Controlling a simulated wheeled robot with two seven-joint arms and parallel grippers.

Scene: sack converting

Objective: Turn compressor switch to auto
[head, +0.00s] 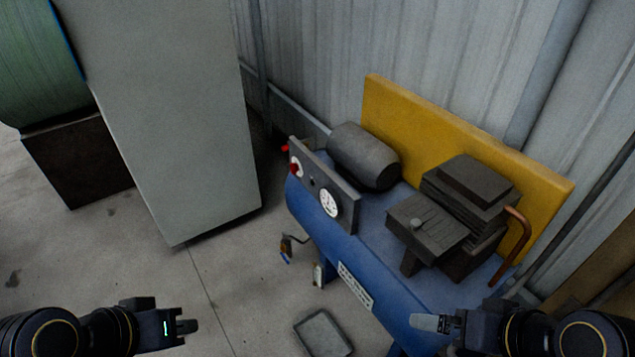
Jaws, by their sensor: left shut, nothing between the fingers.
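The compressor has a blue tank (335,245) and stands at the right, in front of the metal wall. A grey panel (318,183) on its left end carries a red switch (294,168) on a pale round plate and a white dial gauge (329,203). The switch is too small to tell which way it points. My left gripper (190,326) is shut and empty at the bottom left, well apart from the panel. My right gripper (428,322) is at the bottom right, overlapping the tank's lower end in the picture; its finger gap is not clear.
A tall grey cabinet (165,110) stands left of the compressor. A green roll (38,65) sits on a dark block (80,165) at the far left. A yellow guard (450,130) rises behind the motor (362,155).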

